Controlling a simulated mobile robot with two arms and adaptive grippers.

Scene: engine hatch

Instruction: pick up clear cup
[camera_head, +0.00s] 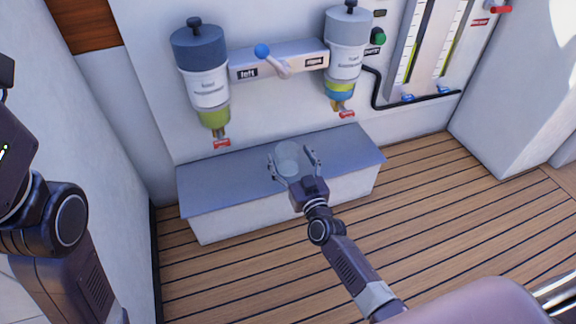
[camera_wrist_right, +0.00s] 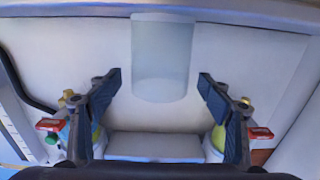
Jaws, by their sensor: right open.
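The clear cup (camera_head: 288,157) stands on the grey top of the low bench (camera_head: 225,187). It also shows in the right wrist view (camera_wrist_right: 163,55), in the upper middle, where the scene appears upside down. My right gripper (camera_head: 294,163) is open at the cup, with one finger towards each side of it. In the wrist view the fingertips (camera_wrist_right: 160,82) are apart, with visible gaps to the cup on both sides. No contact shows. Of my left arm only dark links show at the left edge; its gripper is out of view.
Two filter canisters, left (camera_head: 207,85) and right (camera_head: 346,55), hang on the wall above the bench, with red-handled drain valves below. A blue-knobbed lever (camera_head: 262,51) sits between them. Gauges (camera_head: 430,50) are at upper right. The bench top beside the cup is clear.

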